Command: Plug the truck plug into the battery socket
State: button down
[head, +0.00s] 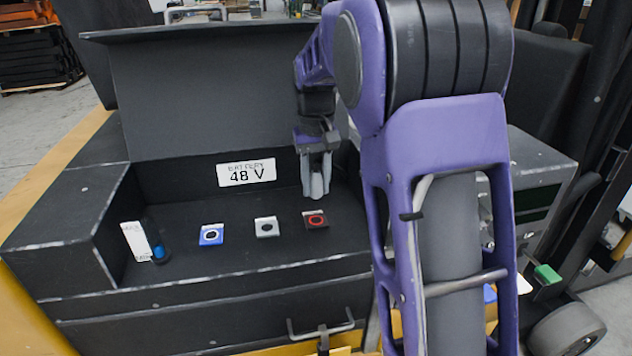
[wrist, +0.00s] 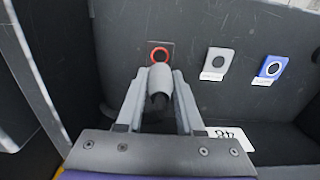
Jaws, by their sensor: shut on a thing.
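My gripper (head: 315,180) is shut on a grey cylindrical plug (wrist: 160,80), which also shows between the fingers in the head view (head: 316,187). The plug points down, just above and behind a black plate with a red ring (head: 315,219). In the wrist view the red-ringed plate (wrist: 159,53) is just beyond the plug's end, partly hidden by it. Whether they touch is unclear. To its left in the head view are a grey plate with a dark round opening (head: 266,227) and a blue plate with a ringed opening (head: 211,235). No cable is clearly visible.
A label reading "BATTERY 48 V" (head: 246,172) is on the compartment's back wall. A white card (head: 136,241) and a small blue item (head: 158,252) stand at the left. The raised lid (head: 200,95) is behind; a handle (head: 321,328) is in front.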

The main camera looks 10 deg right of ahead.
aim_at(316, 220)
jog(key=shift+f+b, duration=2.35)
jog(key=shift+f, duration=0.45)
jog(key=shift+p, duration=0.65)
jog(key=shift+f+b, duration=0.35)
jog(key=shift+f, duration=0.25)
jog(key=shift+c, duration=2.3)
grip_release()
jog(key=shift+r, duration=0.1)
notch_tip(316, 220, up, 17)
jog(key=p, duration=0.3)
jog(key=shift+r, duration=0.1)
